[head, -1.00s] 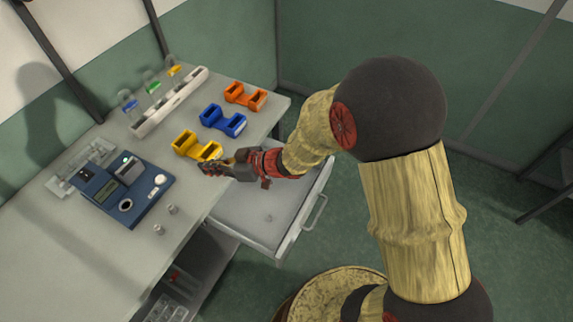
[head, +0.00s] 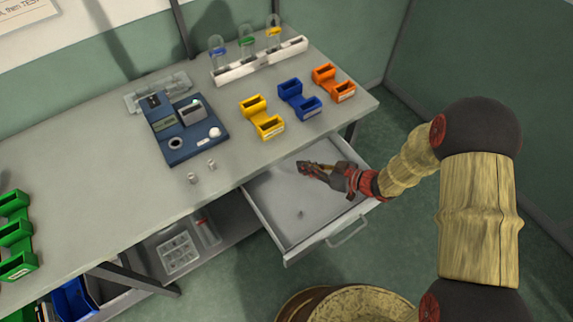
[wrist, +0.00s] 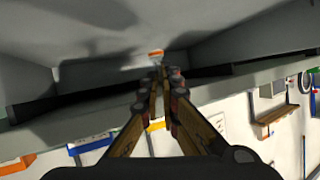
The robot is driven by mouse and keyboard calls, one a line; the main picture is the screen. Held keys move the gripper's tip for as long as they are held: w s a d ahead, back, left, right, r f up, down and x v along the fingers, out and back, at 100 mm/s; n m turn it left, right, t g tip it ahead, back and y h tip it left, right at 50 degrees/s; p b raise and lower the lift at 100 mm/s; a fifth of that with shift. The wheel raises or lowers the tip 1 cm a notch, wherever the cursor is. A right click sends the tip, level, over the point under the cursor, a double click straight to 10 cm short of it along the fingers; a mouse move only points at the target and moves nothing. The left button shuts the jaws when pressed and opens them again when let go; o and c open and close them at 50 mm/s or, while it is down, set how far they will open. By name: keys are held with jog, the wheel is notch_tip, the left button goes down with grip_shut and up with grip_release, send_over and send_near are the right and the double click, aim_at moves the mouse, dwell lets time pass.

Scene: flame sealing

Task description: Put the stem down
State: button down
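My gripper (head: 308,168) is over the pulled-out drawer (head: 268,208), above its inner part near the table edge. In the wrist view its two fingers (wrist: 162,78) run close together toward their tips. I cannot make out a stem between them, and whether they close on something thin is unclear. A small grey piece (head: 300,213) lies on the drawer floor, too small to identify. A small orange and white patch (wrist: 156,54) shows beyond the fingertips in the wrist view.
Yellow (head: 264,118), blue (head: 299,101) and orange (head: 334,84) holders stand on the table. Behind is a white rack (head: 262,61) with capped glass pieces. A blue device (head: 187,130) and two small metal pieces (head: 193,178) are left. Green bins (head: 15,236) stand far left.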

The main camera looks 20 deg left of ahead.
aim_at(291, 172)
notch_tip(291, 172, down, 2)
jog(key=shift+f+b, duration=0.25)
jog(key=shift+b, duration=0.05)
jog(key=a, duration=0.2)
jog(key=a+b, duration=0.1)
jog(key=shift+w+a, duration=0.65)
jog(key=shift+a, duration=0.4)
jog(key=b+x, duration=0.2)
jog(key=x, duration=0.1)
jog(key=shift+f, duration=0.15)
jog(key=c, duration=2)
grip_release()
jog(key=shift+c, duration=0.2)
